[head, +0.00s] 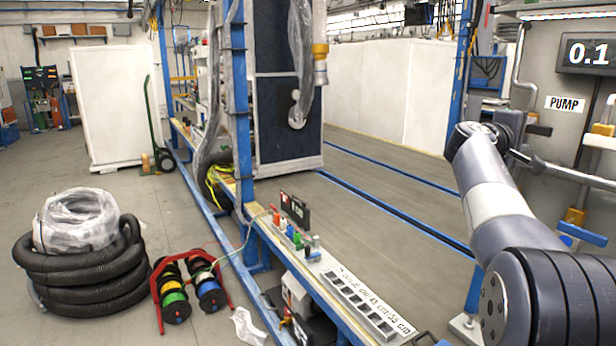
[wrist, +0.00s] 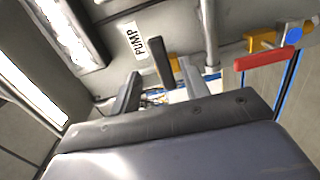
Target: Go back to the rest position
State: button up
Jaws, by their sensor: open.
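My gripper (wrist: 160,80) shows in the wrist view with its two grey fingers apart and nothing held between them. A dark bar-shaped part (wrist: 162,60) of the panel shows beyond the gap; I cannot tell how far it is from the fingertips. In the head view my grey arm comes up from the lower right, and its end lies in front of the pump panel at the right edge. The fingers are hard to make out there.
The panel carries a PUMP label (head: 565,103), a display reading 0.1 (head: 588,53), and a blue handle (head: 583,234). A red handle (wrist: 265,58) is right of the fingers. Coiled black hose (head: 80,270) and cable reels (head: 190,290) occupy the left floor.

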aim_at(541, 126)
jog(key=p+x, duration=0.1)
jog(key=x, duration=0.2)
jog(key=p+x, duration=0.1)
jog(key=x, duration=0.2)
jog(key=p+x, duration=0.1)
jog(key=x, duration=0.1)
jog(key=shift+w+d+r, duration=0.2)
jog(key=shift+d+r, duration=0.15)
jog(key=shift+a+r+n+p, duration=0.1)
jog(key=shift+r+n+p, duration=0.15)
jog(key=shift+n+p, duration=0.45)
jog(key=shift+p, duration=0.3)
jog(key=shift+n, duration=0.3)
